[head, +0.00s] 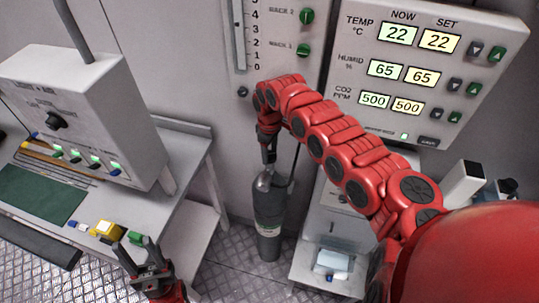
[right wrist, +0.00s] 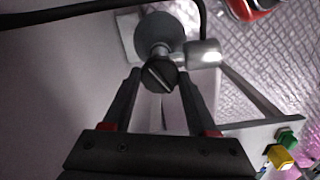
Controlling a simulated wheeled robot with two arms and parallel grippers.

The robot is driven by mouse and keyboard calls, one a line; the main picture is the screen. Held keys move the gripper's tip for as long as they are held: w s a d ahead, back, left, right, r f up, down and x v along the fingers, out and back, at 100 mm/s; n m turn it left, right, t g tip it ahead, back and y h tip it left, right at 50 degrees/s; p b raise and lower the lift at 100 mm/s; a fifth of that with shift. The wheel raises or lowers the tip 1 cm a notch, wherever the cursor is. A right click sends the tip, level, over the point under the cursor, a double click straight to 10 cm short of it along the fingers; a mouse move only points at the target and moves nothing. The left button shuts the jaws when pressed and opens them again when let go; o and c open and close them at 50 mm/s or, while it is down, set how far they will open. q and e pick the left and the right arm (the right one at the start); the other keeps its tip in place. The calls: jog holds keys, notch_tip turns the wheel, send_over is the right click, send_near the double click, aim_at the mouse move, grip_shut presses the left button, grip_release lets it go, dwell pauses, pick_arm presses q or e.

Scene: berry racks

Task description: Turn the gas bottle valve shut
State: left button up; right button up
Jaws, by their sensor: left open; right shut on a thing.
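The grey gas bottle (head: 268,222) stands upright on the floor against the wall, between the bench and the white cabinet. My right gripper (head: 268,158) reaches down to its top from above. In the right wrist view the dark round valve knob (right wrist: 160,76), with a pale diagonal line across it, sits between the fingertips of my right gripper (right wrist: 160,80), which is shut on it. The bottle's rounded top (right wrist: 158,34) and a silver fitting (right wrist: 203,54) show behind the knob. My left gripper (head: 137,250) is open and empty near the bench's front right corner.
The bench (head: 195,160) at left carries a control box (head: 85,110), a green mat (head: 38,194) and a yellow block (head: 105,230). A white cabinet (head: 318,235) stands just right of the bottle. A display panel (head: 430,60) hangs above. Diamond-plate floor (head: 225,265) is clear in front.

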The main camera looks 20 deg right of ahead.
jog(key=n+b, duration=0.3)
jog(key=n, duration=0.1)
jog(key=shift+f, duration=0.2)
jog(key=shift+r+n+b, duration=0.15)
jog(key=shift+n+b, duration=0.9)
jog(key=shift+n, duration=0.75)
jog(key=shift+r, duration=0.1)
jog(key=o, duration=1.4)
jog(key=shift+c, duration=0.2)
